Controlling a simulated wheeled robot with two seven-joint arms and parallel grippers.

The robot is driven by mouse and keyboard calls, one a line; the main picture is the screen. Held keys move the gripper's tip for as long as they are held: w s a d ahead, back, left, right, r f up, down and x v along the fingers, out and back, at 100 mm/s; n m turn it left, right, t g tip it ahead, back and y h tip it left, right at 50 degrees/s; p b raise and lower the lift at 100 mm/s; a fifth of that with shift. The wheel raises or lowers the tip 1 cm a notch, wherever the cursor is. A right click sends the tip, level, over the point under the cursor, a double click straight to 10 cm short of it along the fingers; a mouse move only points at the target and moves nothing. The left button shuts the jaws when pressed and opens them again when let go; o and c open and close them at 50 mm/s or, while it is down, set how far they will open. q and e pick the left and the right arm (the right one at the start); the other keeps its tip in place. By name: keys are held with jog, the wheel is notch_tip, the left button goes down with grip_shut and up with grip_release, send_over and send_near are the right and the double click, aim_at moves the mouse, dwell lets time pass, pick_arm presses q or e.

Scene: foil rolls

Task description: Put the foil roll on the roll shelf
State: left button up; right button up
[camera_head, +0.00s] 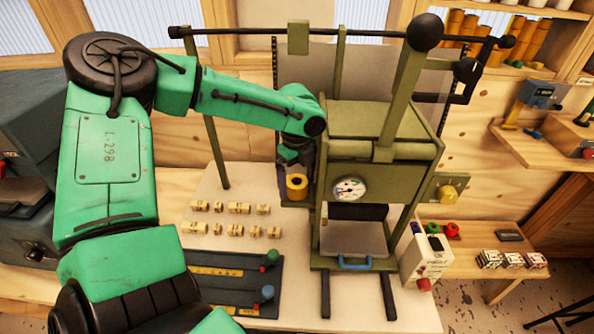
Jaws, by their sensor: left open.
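A gold-yellow foil roll (297,187) stands upright at the left side of the olive-green press (380,120), with a dark hole in its top. A purple piece (283,187) sits just behind and left of it. My left gripper (295,167) is open, right above and behind the roll at the press's side. Its fingers are dark and partly hidden, and I cannot tell whether they touch the roll. A shelf with several orange and gold rolls (456,24) is at the upper right; I take it as the roll shelf (545,12). My right gripper is not in view.
Small wooden type blocks (239,208) lie on the pale bench, left of the press. The press's long ball-ended lever (410,80) and horizontal bar (250,32) stand between my left arm and the shelf.

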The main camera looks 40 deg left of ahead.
aim_at(297, 181)
pick_arm(q)
notch_tip(297, 181, up, 12)
jog(key=b, duration=0.1)
dwell(0.5)
